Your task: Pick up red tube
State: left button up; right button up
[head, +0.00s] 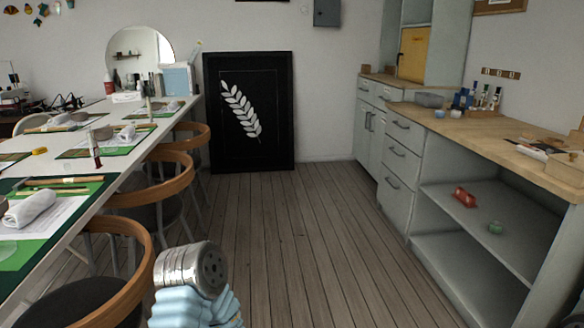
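A slim upright tube (94,149), dark red with a pale band, stands near the right edge of the long table at left, on or beside a green mat. A red, rounded object (464,197) lies on the upper open shelf of the right cabinet; I cannot tell whether it is a tube. No gripper fingers show in the head view. A silver and light blue part at the bottom, left of centre, looks like a link of my own arm.
Wooden-backed chairs (170,167) line the table's (96,205) right side. The wooden counter (480,125) holds bottles. A black leaf panel (270,110) leans on the back wall. The central plank floor (310,240) is clear.

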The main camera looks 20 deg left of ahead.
aim_at(94, 148)
jog(key=i+u, duration=0.25)
jog(key=u, duration=0.2)
jog(key=i+l+u, duration=0.2)
jog(key=u, duration=0.25)
jog(key=i+l+u, duration=0.2)
jog(key=u, duration=0.25)
jog(key=i+l+u, duration=0.15)
jog(key=u, duration=0.3)
jog(key=i+l+u, duration=0.1)
jog(key=l+u, duration=0.4)
jog(key=i+l+u, duration=0.55)
jog(key=l, duration=0.35)
